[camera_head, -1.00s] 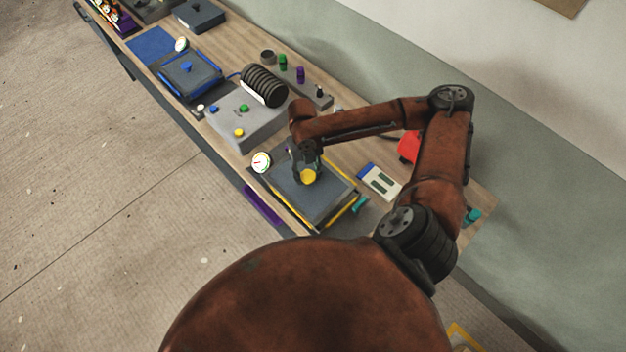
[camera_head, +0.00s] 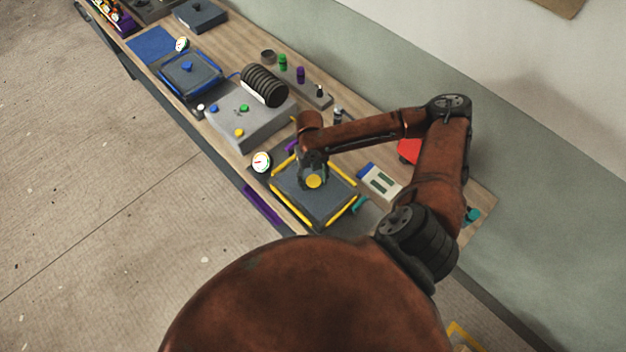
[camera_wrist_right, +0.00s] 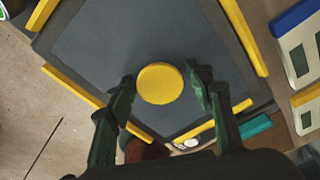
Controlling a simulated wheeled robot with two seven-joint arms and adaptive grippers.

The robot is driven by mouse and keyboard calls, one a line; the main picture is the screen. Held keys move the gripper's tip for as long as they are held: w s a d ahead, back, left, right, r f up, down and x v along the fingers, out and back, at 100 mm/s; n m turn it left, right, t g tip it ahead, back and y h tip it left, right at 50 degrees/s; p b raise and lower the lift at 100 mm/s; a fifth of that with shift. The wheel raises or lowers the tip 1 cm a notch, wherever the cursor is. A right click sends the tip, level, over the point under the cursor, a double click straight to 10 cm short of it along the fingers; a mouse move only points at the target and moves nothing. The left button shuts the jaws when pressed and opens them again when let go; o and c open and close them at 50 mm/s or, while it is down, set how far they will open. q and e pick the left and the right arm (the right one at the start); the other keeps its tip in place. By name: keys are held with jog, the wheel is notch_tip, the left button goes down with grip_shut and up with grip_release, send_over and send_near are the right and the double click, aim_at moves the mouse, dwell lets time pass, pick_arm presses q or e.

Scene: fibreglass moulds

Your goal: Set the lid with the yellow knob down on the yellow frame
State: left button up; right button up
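The dark grey lid (camera_head: 320,204) with the round yellow knob (camera_head: 314,182) lies flat within the yellow strips of the frame (camera_head: 291,212) and looks seated, though the contact underneath is hidden. In the right wrist view the knob (camera_wrist_right: 160,84) stands between the two fingers of my right gripper (camera_wrist_right: 161,76). A narrow gap shows on each side of the knob, so the gripper is open around it. Yellow strips of the frame (camera_wrist_right: 71,87) show along the lid's edges. In the head view my right gripper (camera_head: 313,176) is above the lid. My left gripper is not in view.
A grey box with coloured knobs (camera_head: 258,125) and a round gauge (camera_head: 261,162) stand beside the frame. A white and blue device (camera_head: 380,183) and a red object (camera_head: 409,150) lie on its right. A blue-framed lid (camera_head: 189,74) is further back.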

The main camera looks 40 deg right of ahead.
aim_at(312, 176)
jog(key=shift+o, duration=0.3)
jog(key=shift+r, duration=0.1)
notch_tip(312, 176, up, 12)
jog(key=w, duration=0.1)
jog(key=shift+w+d, duration=0.25)
dwell(0.4)
